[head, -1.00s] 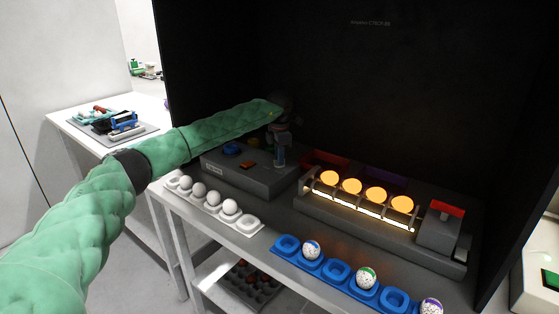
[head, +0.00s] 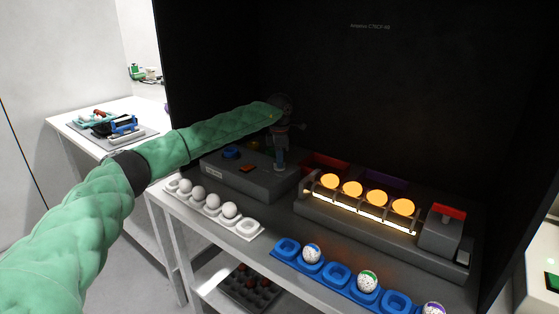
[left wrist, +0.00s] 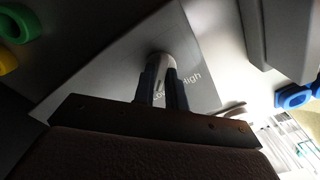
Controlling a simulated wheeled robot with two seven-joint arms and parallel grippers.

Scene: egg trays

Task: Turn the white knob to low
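The white knob (left wrist: 162,62) sits on a grey panel in the left wrist view, with the words Low and High (left wrist: 190,77) printed beside it. My left gripper (left wrist: 163,80) has its two dark fingers on either side of the knob, close against it, and looks shut on it. The fingers partly cover the knob and the Low label, so its exact setting cannot be read. In the head view my left gripper (head: 280,160) points down at the right part of the grey control box (head: 262,186); the knob is hidden there. My right gripper is not in view.
The box also carries a blue button (head: 231,152) and a red switch (head: 247,168). A lit rack (head: 350,208) with glowing eggs stands to its right. A white egg tray (head: 248,228) and a blue egg tray (head: 337,272) lie in front. A dark wall rises behind.

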